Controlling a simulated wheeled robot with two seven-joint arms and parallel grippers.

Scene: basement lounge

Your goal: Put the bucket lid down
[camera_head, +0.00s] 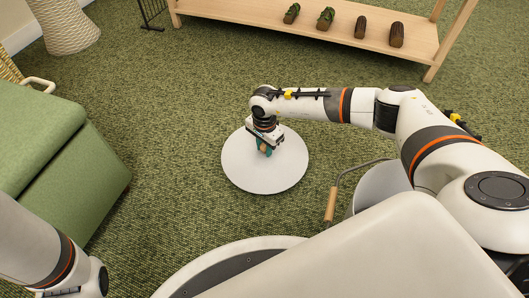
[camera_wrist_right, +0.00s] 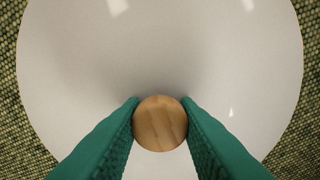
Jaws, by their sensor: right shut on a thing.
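The bucket lid (camera_head: 245,172) is a round white disc with a wooden knob (camera_wrist_right: 160,123). It lies flat over the green carpet near the middle of the head view. My right gripper (camera_head: 265,148) is above the lid, pointing down, and its green fingers are shut on the knob, one on each side. The lid (camera_wrist_right: 160,45) also fills most of the right wrist view. I cannot tell whether its underside touches the carpet. The white bucket (camera_head: 376,184) is to the right, partly hidden by my arm and body. My left gripper is outside the view.
The bucket's wire handle with a wooden grip (camera_head: 331,204) sticks out to its left. A green upholstered seat (camera_head: 75,175) stands at the left. A low wooden shelf (camera_head: 260,12) with several dark log-like pieces is at the back. Carpet (camera_head: 170,110) around the lid is clear.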

